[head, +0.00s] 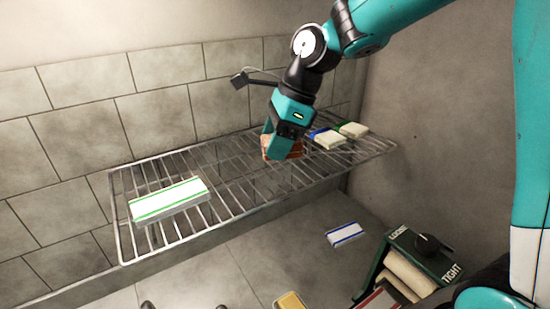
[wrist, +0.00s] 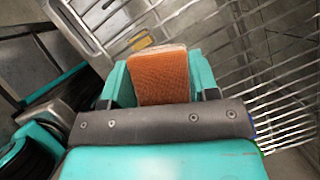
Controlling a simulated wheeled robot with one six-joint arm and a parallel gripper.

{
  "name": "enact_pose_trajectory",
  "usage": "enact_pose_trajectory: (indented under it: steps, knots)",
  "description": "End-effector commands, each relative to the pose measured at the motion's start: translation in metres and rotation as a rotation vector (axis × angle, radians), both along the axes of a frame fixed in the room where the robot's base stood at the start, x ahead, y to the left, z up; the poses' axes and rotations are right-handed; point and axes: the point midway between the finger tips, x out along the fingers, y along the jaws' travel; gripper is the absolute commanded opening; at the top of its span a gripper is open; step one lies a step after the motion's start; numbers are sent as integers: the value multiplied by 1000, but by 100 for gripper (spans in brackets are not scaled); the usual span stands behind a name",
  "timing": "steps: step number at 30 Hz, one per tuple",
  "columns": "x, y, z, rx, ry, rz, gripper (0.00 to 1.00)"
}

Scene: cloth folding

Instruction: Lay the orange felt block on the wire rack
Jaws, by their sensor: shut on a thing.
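The orange felt block (head: 296,150) is in my gripper (head: 282,152), over the right half of the wire rack (head: 232,183). In the wrist view the block (wrist: 161,76) stands between the two teal fingers of my gripper (wrist: 158,84), which is shut on it. Its lower part is hidden behind the gripper body there. The bars of the wire rack (wrist: 250,62) show at the right of that view. I cannot tell whether the block touches the bars.
A white, green-striped piece (head: 170,200) lies on the rack's left part. Two pale pieces, one blue-edged (head: 328,140) and one green-edged (head: 353,130), lie right of my gripper. Below are a blue-striped piece (head: 345,234), a yellow piece (head: 290,301) and a green roller device (head: 420,251). The rack's middle is clear.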

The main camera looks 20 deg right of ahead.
Motion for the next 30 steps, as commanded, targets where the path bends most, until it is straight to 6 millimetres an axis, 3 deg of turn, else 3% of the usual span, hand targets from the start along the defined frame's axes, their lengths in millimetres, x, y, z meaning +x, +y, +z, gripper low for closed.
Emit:
enact_pose_trajectory:
  steps: [9, 20, 21, 24, 30]
  knots:
    - [-1, 0, -41, -2, 2, 1, 36]
    - [0, 0, -45, -1, 1, 0, 36]
    - [0, 0, -46, -1, 0, 0, 59]
    - [0, 0, -45, -1, 0, 0, 80]
    - [0, 0, -45, -1, 1, 0, 80]
